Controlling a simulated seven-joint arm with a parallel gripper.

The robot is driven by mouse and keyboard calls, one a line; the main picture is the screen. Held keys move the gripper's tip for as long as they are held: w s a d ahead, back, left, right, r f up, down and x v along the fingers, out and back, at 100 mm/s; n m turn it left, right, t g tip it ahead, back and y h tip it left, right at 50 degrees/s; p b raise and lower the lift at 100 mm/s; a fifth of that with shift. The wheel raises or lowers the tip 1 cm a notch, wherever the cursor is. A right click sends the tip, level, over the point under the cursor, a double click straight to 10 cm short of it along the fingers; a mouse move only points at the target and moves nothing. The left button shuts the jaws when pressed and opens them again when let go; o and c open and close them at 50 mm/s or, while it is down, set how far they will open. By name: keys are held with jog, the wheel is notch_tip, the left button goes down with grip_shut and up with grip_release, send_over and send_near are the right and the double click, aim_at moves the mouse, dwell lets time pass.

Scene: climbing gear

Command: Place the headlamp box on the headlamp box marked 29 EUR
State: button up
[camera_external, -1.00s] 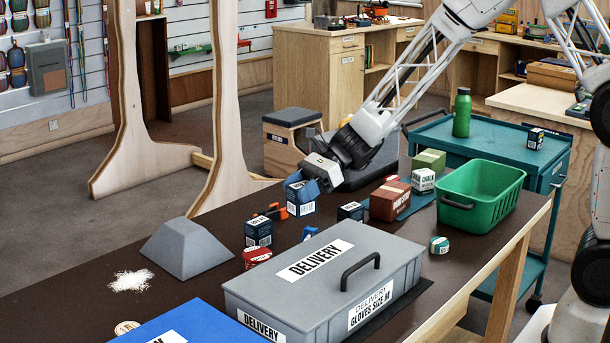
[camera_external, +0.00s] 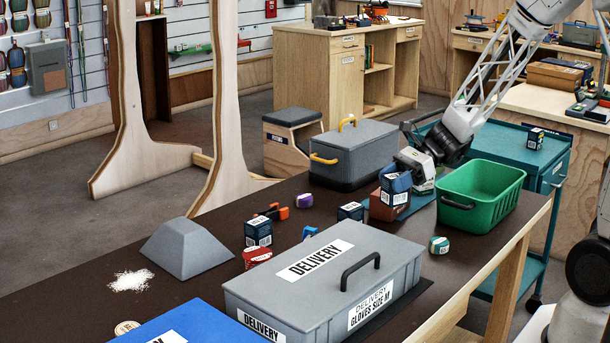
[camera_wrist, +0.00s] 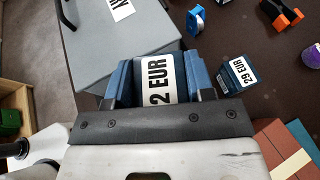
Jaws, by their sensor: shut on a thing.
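My gripper (camera_external: 412,168) is shut on a dark blue headlamp box (camera_external: 395,190). It holds the box over the right part of the table, in front of a brown box in the outside view. In the wrist view the held box (camera_wrist: 152,82) sits between both fingers of my gripper (camera_wrist: 155,88), its white label reading "2 EUR" where it shows. The headlamp box marked 29 EUR (camera_wrist: 238,75) lies apart from it, to the right in the wrist view. In the outside view this looks like the small dark box (camera_external: 350,212) left of the held one.
A grey delivery box (camera_external: 325,270) with a black handle stands in front. A green basket (camera_external: 480,197) is at right, a grey case (camera_external: 355,155) with yellow handles behind. Another dark box (camera_external: 258,234), a grey wedge (camera_external: 183,248) and a purple item (camera_external: 304,200) are around.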

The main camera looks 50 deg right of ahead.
jog(key=shift+s+d+t, duration=0.3)
jog(key=shift+s+d, duration=0.65)
jog(key=shift+s, duration=0.25)
jog(key=shift+w, duration=0.1)
send_over(349, 207)
jog(key=shift+w+d+f, duration=0.1)
jog(key=shift+d+f, duration=0.05)
jog(key=shift+f, duration=0.6)
jog(key=shift+f, duration=1.75)
jog(key=shift+f, duration=0.15)
jog(key=o, duration=1)
